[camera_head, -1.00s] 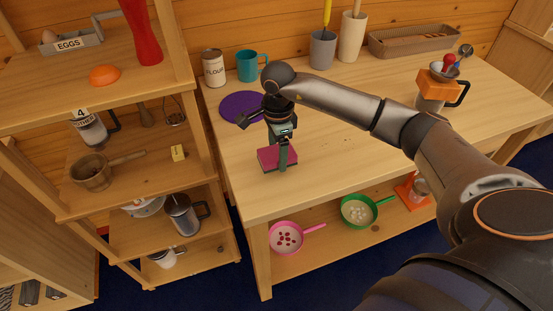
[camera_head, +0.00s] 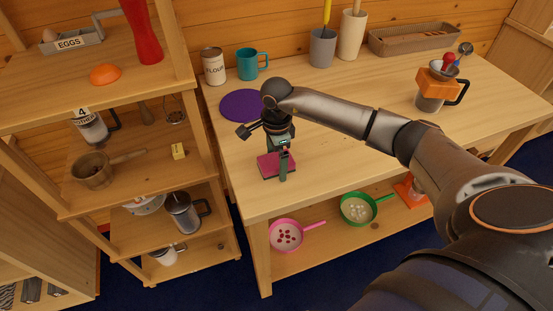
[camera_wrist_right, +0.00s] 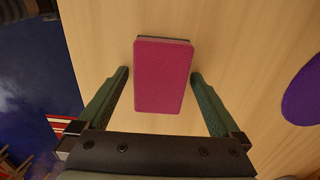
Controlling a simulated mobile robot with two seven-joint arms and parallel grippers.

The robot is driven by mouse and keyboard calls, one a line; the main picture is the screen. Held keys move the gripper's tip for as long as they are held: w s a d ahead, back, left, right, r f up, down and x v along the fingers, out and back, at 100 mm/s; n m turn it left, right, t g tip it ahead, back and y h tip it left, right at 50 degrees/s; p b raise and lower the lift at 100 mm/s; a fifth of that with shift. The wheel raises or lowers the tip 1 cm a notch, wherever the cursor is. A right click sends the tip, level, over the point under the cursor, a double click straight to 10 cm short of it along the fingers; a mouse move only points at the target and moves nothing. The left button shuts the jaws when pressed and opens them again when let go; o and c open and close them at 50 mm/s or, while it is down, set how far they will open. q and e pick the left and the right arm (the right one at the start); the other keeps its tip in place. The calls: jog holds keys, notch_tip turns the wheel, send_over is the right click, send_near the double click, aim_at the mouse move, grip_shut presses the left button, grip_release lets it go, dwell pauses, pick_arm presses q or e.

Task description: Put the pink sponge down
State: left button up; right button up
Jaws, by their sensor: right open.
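The pink sponge (camera_head: 269,166) lies flat on the wooden table near its front left corner. It has a dark layer under the pink, which shows at one edge in the right wrist view (camera_wrist_right: 163,78). My right gripper (camera_head: 281,168) is just above and around it, pointing down. In the right wrist view my right gripper (camera_wrist_right: 160,80) is open, with one green finger on each side of the sponge and a gap at both sides. My left gripper is not in view.
A purple round mat (camera_head: 246,105) lies behind the sponge. A flour tin (camera_head: 213,67) and teal mug (camera_head: 250,65) stand at the back left. The table's front edge is close. A shelf unit (camera_head: 205,150) stands left. The table's middle is clear.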

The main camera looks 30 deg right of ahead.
aim_at(277, 160)
jog(key=shift+r+p, duration=0.3)
notch_tip(277, 160, up, 12)
jog(key=b, duration=0.1)
jog(key=shift+f+b, duration=0.15)
jog(key=shift+b, duration=0.25)
jog(key=shift+s, duration=0.1)
